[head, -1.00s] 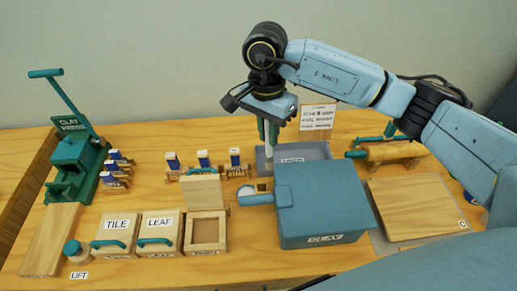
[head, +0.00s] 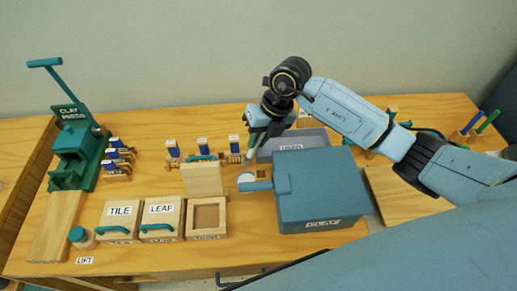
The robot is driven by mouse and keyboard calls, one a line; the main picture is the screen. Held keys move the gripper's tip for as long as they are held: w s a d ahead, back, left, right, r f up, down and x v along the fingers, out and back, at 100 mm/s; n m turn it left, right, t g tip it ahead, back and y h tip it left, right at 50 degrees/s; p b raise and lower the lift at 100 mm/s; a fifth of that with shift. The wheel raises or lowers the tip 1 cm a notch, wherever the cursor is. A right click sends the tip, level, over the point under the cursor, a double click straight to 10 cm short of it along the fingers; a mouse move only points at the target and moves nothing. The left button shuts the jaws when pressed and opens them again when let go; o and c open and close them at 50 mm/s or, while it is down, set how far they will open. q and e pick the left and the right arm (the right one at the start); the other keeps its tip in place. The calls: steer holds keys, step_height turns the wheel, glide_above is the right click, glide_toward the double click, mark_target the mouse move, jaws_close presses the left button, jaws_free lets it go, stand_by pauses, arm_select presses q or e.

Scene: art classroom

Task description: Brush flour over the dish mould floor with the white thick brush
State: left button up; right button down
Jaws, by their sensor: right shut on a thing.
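My right gripper (head: 259,134) is above the left end of the grey tray. It is shut on a thin, pale, tilted thing (head: 249,154), which looks like the white brush; its tip points down and left. An open wooden mould (head: 207,217) with a recessed floor stands at the front, right of the LEAF mould; its lid (head: 203,180) stands up behind it. Its front label is too small to read. The gripper is behind and right of this mould, apart from it. A small round pale dish (head: 246,177) lies below the brush. My left gripper is not in view.
The TILE (head: 120,218) and LEAF (head: 161,217) moulds are closed. A large blue-grey box (head: 322,190) stands right of the open mould. The grey tray (head: 291,147) is behind it. Small stands with blue-and-white blocks (head: 202,150) line the back. The clay press (head: 75,150) is at left.

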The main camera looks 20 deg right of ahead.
step_height(320, 180, down, 2)
steer(key=shift+f, duration=0.1)
step_height(320, 180, down, 6)
steer(key=b, duration=0.5)
steer(key=shift+f+b, duration=0.35)
steer(key=shift+b, duration=0.15)
stand_by(1.0)
steer(key=shift+s+f, duration=0.1)
steer(key=shift+f, duration=0.05)
stand_by(0.8)
step_height(320, 180, up, 7)
steer(key=p, duration=0.6)
stand_by(0.9)
